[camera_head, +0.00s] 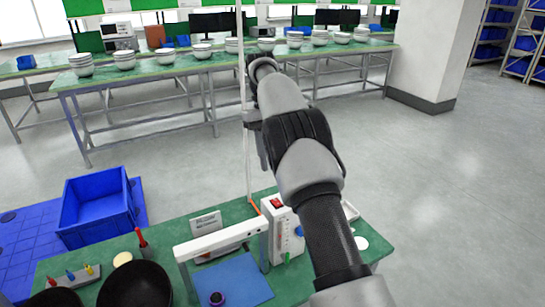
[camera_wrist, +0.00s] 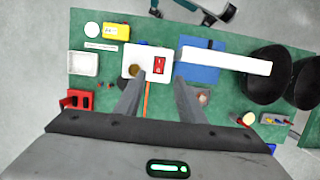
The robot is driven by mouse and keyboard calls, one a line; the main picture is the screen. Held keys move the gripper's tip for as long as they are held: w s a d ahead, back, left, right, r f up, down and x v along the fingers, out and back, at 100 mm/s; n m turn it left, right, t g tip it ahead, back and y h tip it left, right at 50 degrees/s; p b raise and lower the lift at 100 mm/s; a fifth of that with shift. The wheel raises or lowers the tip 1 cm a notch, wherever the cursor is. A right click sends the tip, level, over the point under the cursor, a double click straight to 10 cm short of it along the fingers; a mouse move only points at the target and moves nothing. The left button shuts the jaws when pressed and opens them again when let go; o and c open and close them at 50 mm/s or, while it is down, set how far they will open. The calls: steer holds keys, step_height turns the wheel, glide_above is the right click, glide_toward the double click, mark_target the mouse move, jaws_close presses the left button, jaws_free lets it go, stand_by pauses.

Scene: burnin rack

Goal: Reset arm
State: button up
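My arm (camera_head: 303,165) reaches up and forward over the green workbench (camera_head: 115,262) in the head view. My gripper's fingers are hard to make out there. In the wrist view my gripper (camera_wrist: 160,82) points down over the bench, its two grey fingers apart with nothing held between them. Below and just beyond the fingertips is a white control box with a red switch (camera_wrist: 160,65); the box also shows in the head view (camera_head: 284,228) left of my forearm.
A white frame (camera_head: 222,241) stands over a blue mat (camera_head: 238,283). Black bowls (camera_head: 135,286) and small coloured-handled tools (camera_head: 70,274) lie to the left. A blue crate (camera_head: 97,206) is on the floor. The wrist view shows a white tray (camera_wrist: 84,63) and yellow device (camera_wrist: 117,32). Open floor lies beyond.

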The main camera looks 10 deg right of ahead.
steer(key=shift+r, duration=0.1)
steer(key=s+d+r+m+t+y, duration=0.15)
steer(key=s+r+t, duration=0.25)
steer(key=s+r, duration=1.2)
steer(key=s+f+m+t, duration=0.1)
steer(key=s+f+t, duration=0.1)
steer(key=s, duration=0.8)
steer(key=s+f+m+t, duration=0.1)
steer(key=s+f, duration=0.4)
steer(key=s, duration=0.5)
steer(key=shift+s+t, duration=0.2)
steer(key=shift+t, duration=0.5)
steer(key=shift+h, duration=0.25)
